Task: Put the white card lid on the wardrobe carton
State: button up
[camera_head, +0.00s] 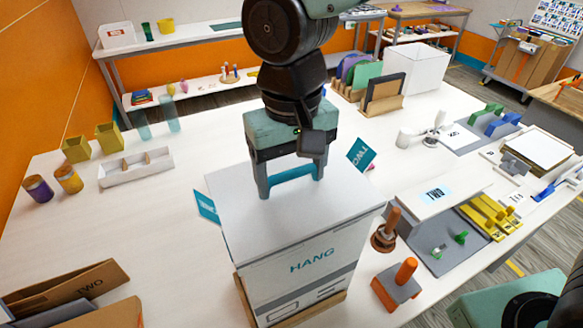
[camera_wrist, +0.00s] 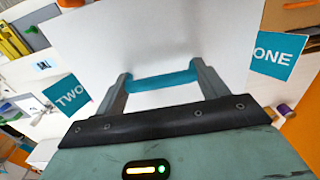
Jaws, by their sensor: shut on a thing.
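The white card lid (camera_head: 250,222) is a broad white sheet at the top of the wardrobe carton (camera_head: 311,262), which stands mid-table with HANG on its front. A teal bar handle (camera_head: 292,179) rises from the lid; it also shows in the wrist view (camera_wrist: 163,80). My gripper (camera_head: 292,181) is shut on this handle, one finger at each end. The lid looks level over the carton; I cannot tell whether it rests fully down. Teal tags ONE (camera_wrist: 279,58) and TWO (camera_wrist: 69,97) stand out at opposite sides. The carton's inside is hidden.
A wooden-handled stamp (camera_head: 386,232) and an orange-handled tool (camera_head: 400,282) stand close to the carton's right. Brown cardboard (camera_head: 75,290) lies front left. A white divided tray (camera_head: 136,167) and several cups stand left. The table left of the carton is mostly clear.

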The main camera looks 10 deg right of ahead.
jog(key=shift+f+b, duration=0.45)
jog(key=shift+f, duration=0.25)
jog(key=shift+f, duration=0.2)
jog(key=o, duration=1.1)
jog(key=shift+r, duration=0.15)
